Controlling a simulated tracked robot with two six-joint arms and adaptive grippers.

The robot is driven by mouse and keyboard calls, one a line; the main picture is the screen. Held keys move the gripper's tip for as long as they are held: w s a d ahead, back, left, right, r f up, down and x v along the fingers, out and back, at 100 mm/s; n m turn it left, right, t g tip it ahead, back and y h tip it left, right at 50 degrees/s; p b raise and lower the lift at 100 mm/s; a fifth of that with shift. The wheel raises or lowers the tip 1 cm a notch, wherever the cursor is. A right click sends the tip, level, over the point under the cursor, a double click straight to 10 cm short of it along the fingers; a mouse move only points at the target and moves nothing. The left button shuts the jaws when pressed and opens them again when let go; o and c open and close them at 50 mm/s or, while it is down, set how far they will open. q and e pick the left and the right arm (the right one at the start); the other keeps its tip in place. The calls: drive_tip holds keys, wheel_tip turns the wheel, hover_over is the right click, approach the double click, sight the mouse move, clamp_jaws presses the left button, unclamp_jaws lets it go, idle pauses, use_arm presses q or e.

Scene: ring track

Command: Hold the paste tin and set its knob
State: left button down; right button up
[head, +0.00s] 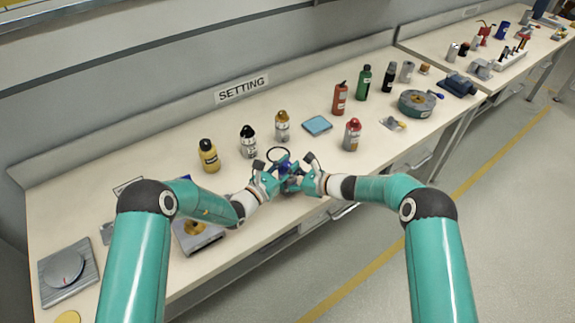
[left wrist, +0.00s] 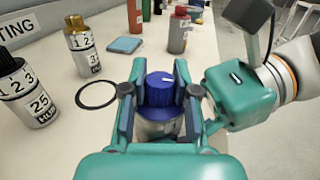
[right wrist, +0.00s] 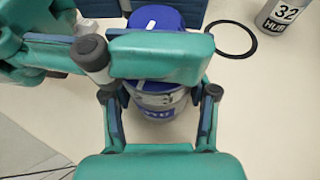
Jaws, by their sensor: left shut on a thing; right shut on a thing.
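The paste tin (right wrist: 158,100) is a pale round tin with a blue band, upright at the front of the bench. Its ribbed blue knob (left wrist: 160,90) has a white mark on top; the knob also shows in the head view (head: 285,167). My left gripper (left wrist: 160,104) has its fingers on both sides of the knob, shut on it. My right gripper (right wrist: 161,92) is shut on the tin's body, a finger on each side. In the right wrist view a left finger hides part of the knob and tin. The tin is mostly hidden in the head view.
A thin black ring (head: 278,154) lies just behind the tin. Numbered bottles, yellow (head: 208,156), grey (head: 248,141) and gold-capped (head: 282,126), stand behind it. A red-capped bottle (head: 352,135) and a blue pad (head: 317,125) are to the right. The bench's front edge is close.

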use_arm(q)
drive_tip(key=shift+r+n+t+y, duration=0.1)
drive_tip(key=shift+n+t+y, duration=1)
drive_tip(key=shift+y, duration=0.5)
drive_tip(key=shift+n+y, duration=0.3)
drive_tip(key=c, duration=0.8)
unclamp_jaws()
drive_tip(key=shift+c, duration=0.2)
drive_tip(key=shift+s, duration=0.1)
drive_tip(key=v, duration=1.2)
drive_tip(key=shift+a, duration=0.1)
